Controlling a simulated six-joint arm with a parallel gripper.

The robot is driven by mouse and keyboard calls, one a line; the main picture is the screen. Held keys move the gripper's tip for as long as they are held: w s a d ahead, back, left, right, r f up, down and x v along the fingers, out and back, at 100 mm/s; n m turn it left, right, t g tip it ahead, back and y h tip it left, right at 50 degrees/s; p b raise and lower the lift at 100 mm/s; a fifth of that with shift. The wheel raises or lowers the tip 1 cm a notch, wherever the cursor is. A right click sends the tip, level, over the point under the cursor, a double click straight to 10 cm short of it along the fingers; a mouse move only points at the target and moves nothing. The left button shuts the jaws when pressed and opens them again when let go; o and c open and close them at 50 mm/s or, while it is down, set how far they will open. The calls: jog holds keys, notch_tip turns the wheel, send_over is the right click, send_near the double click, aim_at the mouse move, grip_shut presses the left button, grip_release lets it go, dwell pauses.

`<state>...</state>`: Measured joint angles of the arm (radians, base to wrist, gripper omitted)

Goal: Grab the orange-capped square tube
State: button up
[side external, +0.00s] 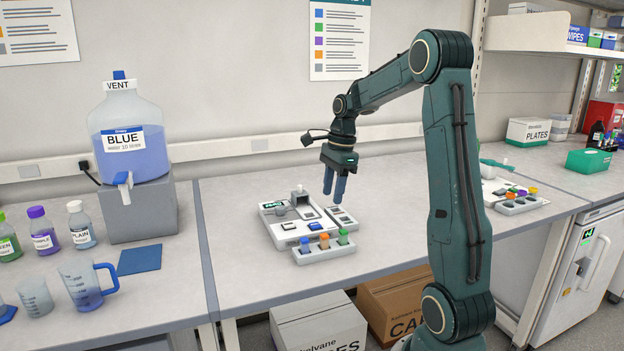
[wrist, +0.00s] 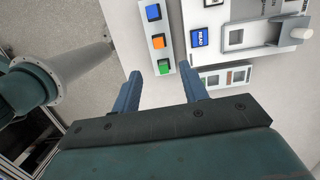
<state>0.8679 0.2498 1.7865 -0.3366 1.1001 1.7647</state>
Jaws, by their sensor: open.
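The orange-capped square tube (side external: 324,241) stands upright in a white rack between a blue-capped tube (side external: 305,246) and a green-capped tube (side external: 343,237). In the wrist view the orange cap (wrist: 158,42) shows from above, in the middle of the row. My gripper (side external: 335,194) is open and empty, pointing down above the bench behind the rack. In the wrist view the fingers (wrist: 156,88) are apart, with the green cap (wrist: 165,67) just beyond them and the orange cap farther on. No finger touches a tube.
A white device (side external: 285,222) with a blue-labelled pad (wrist: 199,38) stands right behind the rack. A small tray (side external: 342,217) lies beside it. A blue jug (side external: 85,285) and a large blue-liquid bottle (side external: 130,140) stand at left.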

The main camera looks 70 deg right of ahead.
send_over(325, 235)
jog(key=d, duration=0.1)
jog(key=f, duration=0.7)
jog(key=shift+s+f, duration=0.2)
jog(key=shift+s, duration=0.05)
jog(key=shift+w+a+f, duration=0.15)
jog(key=shift+a+f, duration=0.05)
jog(key=shift+f, duration=1.05)
jog(key=shift+w+a+f, duration=0.1)
jog(key=shift+a+f, duration=0.1)
jog(key=shift+f, duration=1.05)
grip_shut()
jog(key=shift+r, duration=0.15)
notch_tip(325, 235, up, 20)
